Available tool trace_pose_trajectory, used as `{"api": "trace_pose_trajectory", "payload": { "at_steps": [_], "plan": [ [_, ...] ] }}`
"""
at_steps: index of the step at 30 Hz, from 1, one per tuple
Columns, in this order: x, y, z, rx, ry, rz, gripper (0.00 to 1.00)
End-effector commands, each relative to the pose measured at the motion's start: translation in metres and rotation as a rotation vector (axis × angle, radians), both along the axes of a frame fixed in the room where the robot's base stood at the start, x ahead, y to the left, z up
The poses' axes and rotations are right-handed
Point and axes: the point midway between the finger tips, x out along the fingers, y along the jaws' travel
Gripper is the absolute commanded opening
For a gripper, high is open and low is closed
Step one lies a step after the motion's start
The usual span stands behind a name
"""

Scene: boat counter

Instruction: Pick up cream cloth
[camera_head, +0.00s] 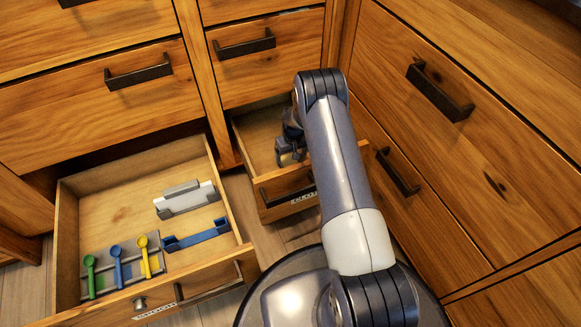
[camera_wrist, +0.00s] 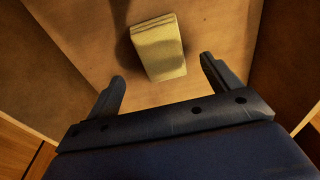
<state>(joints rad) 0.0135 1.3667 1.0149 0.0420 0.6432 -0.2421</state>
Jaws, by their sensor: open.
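The cream cloth (camera_wrist: 160,50) shows in the wrist view as a small folded block with layered edges. It lies on the floor of the small open drawer, a little beyond the fingertips and between their lines. My gripper (camera_wrist: 163,76) is open and empty, pointing down into that drawer. Its fingers stand apart with the cloth ahead of the gap, and neither finger visibly touches it. In the head view my gripper (camera_head: 291,150) is partly seen inside the small drawer (camera_head: 262,185); the cloth is not visible there.
Drawer walls stand close on both sides of my gripper. A larger open drawer (camera_head: 140,165) at left holds green, blue and yellow spoons (camera_head: 118,268), a blue holder (camera_head: 196,235) and a white item in a grey holder (camera_head: 186,199). Closed wooden drawers with dark handles surround them.

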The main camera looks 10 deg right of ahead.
Motion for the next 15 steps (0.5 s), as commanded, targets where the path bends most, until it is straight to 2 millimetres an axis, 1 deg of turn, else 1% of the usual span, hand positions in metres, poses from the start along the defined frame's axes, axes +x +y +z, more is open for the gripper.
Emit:
{"api": "trace_pose_trajectory", "payload": {
  "at_steps": [5,12,15],
  "plan": [
    [0.001,0.001,-0.014,0.0,0.0,0.0,0.85],
    [0.003,0.003,-0.047,0.0,0.0,0.0,0.85],
    [0.004,0.003,-0.053,0.0,-0.001,0.0,0.85]
  ]
}}
